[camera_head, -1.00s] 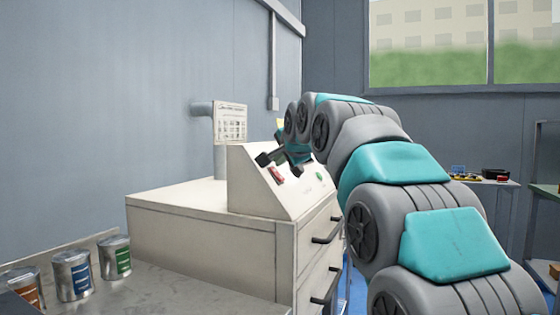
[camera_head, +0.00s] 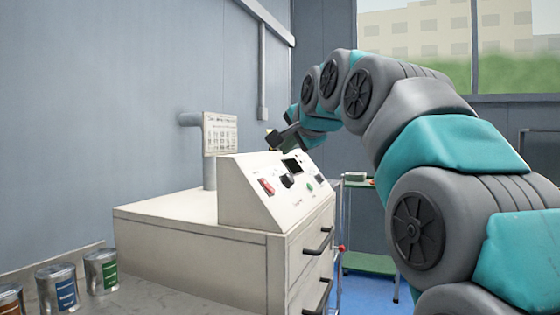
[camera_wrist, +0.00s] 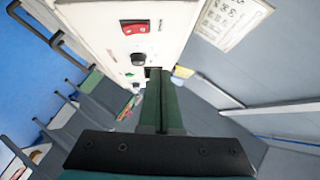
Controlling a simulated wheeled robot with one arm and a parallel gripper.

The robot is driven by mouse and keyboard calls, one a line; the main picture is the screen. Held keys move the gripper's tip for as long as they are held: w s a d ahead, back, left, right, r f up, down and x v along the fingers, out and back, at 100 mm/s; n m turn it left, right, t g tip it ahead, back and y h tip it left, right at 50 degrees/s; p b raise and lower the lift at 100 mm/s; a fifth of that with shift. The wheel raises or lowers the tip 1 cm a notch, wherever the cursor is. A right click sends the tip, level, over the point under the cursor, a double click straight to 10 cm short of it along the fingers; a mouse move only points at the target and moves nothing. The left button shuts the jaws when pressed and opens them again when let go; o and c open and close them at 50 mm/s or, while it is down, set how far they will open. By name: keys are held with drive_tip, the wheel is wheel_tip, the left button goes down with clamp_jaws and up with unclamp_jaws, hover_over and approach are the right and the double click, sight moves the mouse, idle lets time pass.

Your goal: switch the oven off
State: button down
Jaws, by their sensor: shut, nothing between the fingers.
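A cream control panel (camera_head: 240,205) with a sloped face stands on a cabinet. It carries a red rocker switch (camera_head: 266,186), a black knob (camera_head: 287,181), a dark display (camera_head: 292,165) and a green button (camera_head: 309,187). The red switch (camera_wrist: 136,27) and the knob (camera_wrist: 138,57) also show in the wrist view. I cannot tell which way the switch is tipped. My gripper (camera_head: 272,138) is shut and empty, above and behind the panel's top edge, apart from the switch. In the wrist view its green fingers (camera_wrist: 160,72) lie together, overlapping the display.
The cream cabinet (camera_head: 190,244) has drawers with black handles (camera_head: 318,243). Several cans (camera_head: 58,287) stand on a grey bench at the left. A printed sheet (camera_head: 219,133) is fixed by a pipe behind the panel. A green cart (camera_head: 368,263) stands beyond the cabinet.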

drive_tip(key=v, duration=0.3)
drive_tip(key=shift+s+r, duration=0.15)
drive_tip(key=shift+r, duration=0.2)
drive_tip(key=shift+f, duration=0.15)
drive_tip(key=s+d+f+n+g+h, duration=0.1)
drive_tip(key=s+d+f+n+g, duration=0.3)
drive_tip(key=f, duration=0.7)
drive_tip(key=s+d+f+m+g+h, duration=0.15)
drive_tip(key=s+f, duration=0.35)
drive_tip(key=f, duration=0.5)
drive_tip(key=s+d+f+n+g+h, duration=0.15)
drive_tip(key=s+d+f, duration=0.3)
drive_tip(key=f, duration=0.65)
drive_tip(key=s+d+f+n+g, duration=0.2)
drive_tip(key=s+f+g, duration=0.1)
drive_tip(key=s+f, duration=0.7)
drive_tip(key=s+d+f+n+g+h, duration=0.1)
drive_tip(key=s+d+f+n+g, duration=0.2)
drive_tip(key=s+f, duration=0.7)
drive_tip(key=s+g, duration=0.1)
drive_tip(key=s, duration=0.6)
drive_tip(key=shift+d+f+g, duration=0.2)
drive_tip(key=shift+f+g, duration=0.1)
drive_tip(key=shift+f, duration=0.05)
drive_tip(key=shift+s, duration=0.15)
